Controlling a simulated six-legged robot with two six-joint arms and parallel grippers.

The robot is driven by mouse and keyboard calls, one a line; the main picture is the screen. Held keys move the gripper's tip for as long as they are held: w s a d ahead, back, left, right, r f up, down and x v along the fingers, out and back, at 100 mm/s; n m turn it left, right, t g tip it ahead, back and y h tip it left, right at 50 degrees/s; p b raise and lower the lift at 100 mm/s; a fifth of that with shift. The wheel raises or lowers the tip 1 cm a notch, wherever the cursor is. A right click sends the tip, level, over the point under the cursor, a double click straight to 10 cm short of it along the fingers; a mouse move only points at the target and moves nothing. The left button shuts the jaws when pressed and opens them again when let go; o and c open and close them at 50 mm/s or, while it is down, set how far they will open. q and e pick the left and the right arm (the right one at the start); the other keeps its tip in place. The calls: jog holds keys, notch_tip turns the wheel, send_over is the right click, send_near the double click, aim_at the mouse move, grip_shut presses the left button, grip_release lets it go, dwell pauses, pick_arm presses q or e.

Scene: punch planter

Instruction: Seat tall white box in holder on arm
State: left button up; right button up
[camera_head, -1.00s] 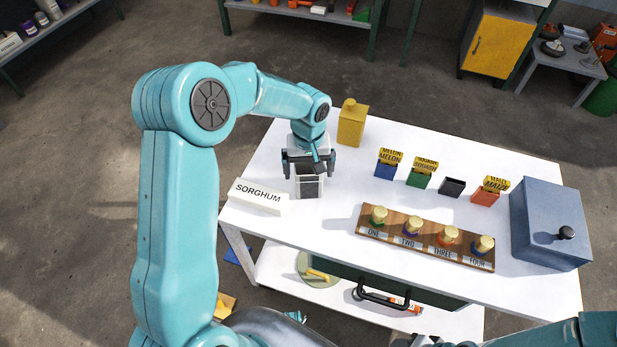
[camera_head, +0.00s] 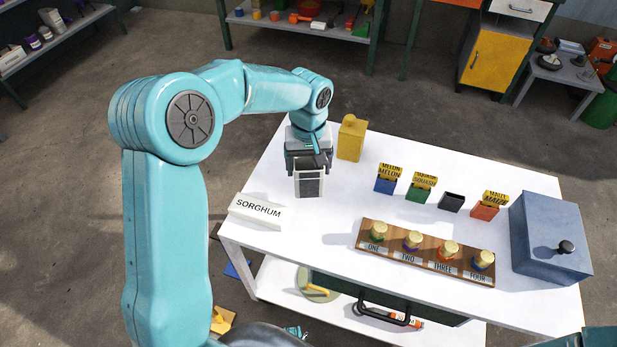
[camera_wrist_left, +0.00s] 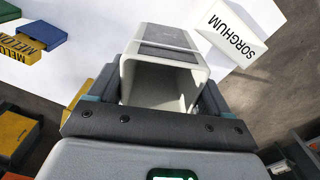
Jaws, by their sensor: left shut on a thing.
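The tall white box (camera_head: 308,188) is pale, open at one end, with dark grey panels on its side. It stands upright at or just above the left part of the white table; I cannot tell if it touches. My left gripper (camera_head: 308,166) points down and is shut on its upper part. In the left wrist view the box (camera_wrist_left: 167,62) sits between the two fingers, its open end facing the camera and its inside looking empty. I cannot make out a holder on an arm. My right gripper is out of view.
A white SORGHUM block (camera_head: 256,210) lies left of the box. A yellow canister (camera_head: 351,140) stands close behind it. Small coloured boxes, a wooden board (camera_head: 408,262) with numbered knobs and a blue-grey case (camera_head: 548,238) fill the right. The table (camera_head: 325,240) is clear just in front.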

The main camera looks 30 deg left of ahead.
pick_arm(q)
notch_tip(320, 180, up, 13)
jog(key=p, duration=0.2)
jog(key=s+d+f+m+p, duration=0.3)
jog(key=d+f+m, duration=0.4)
jog(key=d+f, duration=0.2)
jog(key=shift+s, duration=0.4)
